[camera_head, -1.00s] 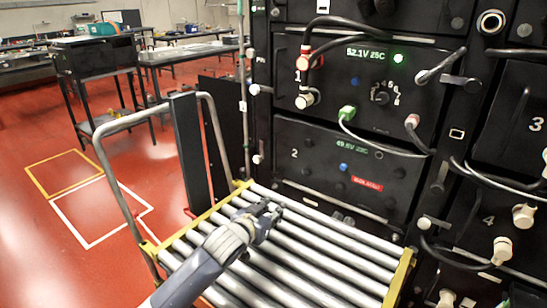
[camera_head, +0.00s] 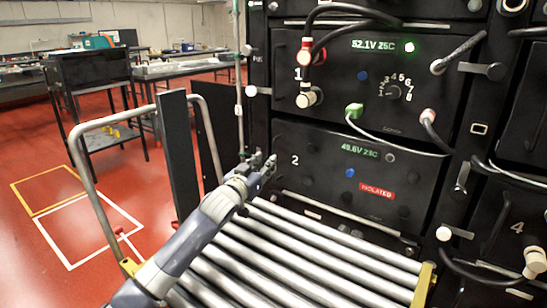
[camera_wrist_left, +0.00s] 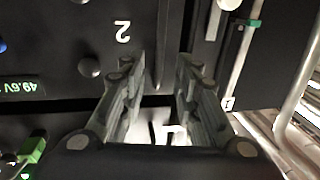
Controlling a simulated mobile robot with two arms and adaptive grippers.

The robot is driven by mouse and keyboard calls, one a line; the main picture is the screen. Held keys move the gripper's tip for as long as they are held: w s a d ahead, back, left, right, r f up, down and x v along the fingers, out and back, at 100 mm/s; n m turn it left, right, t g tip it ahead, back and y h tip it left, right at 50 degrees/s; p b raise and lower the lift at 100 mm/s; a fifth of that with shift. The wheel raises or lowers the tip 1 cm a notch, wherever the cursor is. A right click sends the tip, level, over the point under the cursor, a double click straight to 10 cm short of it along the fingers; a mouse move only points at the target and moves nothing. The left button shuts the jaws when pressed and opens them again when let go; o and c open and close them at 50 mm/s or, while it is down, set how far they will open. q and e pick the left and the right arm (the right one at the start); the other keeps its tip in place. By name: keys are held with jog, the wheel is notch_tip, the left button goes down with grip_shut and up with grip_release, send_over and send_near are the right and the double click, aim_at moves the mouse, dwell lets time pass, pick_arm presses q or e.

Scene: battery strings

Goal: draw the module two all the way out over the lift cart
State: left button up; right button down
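Module two (camera_head: 330,165) is a black panel in the rack with a "2", a green 49.6V display and a red ISOLATED label. Its front sits in the rack below module one. The lift cart (camera_head: 300,262), with silver rollers and yellow edges, stands in front of and below it. My left gripper (camera_head: 265,160) is raised above the cart's rear left corner, by the module's left edge. In the left wrist view my left gripper (camera_wrist_left: 156,65) has its fingers apart with nothing clearly between them; the module's front (camera_wrist_left: 60,60) appears upside down. My right gripper is not in view.
Module one (camera_head: 360,80), with cables and a green plug (camera_head: 354,110), is above. A grey cable hangs across toward module two's top right. The cart's handle rail (camera_head: 95,180) stands at left. The rollers are bare. Red floor is open at left.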

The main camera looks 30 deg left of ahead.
pick_arm(q)
jog(key=shift+w+a+b, duration=0.15)
jog(key=shift+w+b, duration=0.35)
jog(key=shift+w, duration=3.2)
grip_shut()
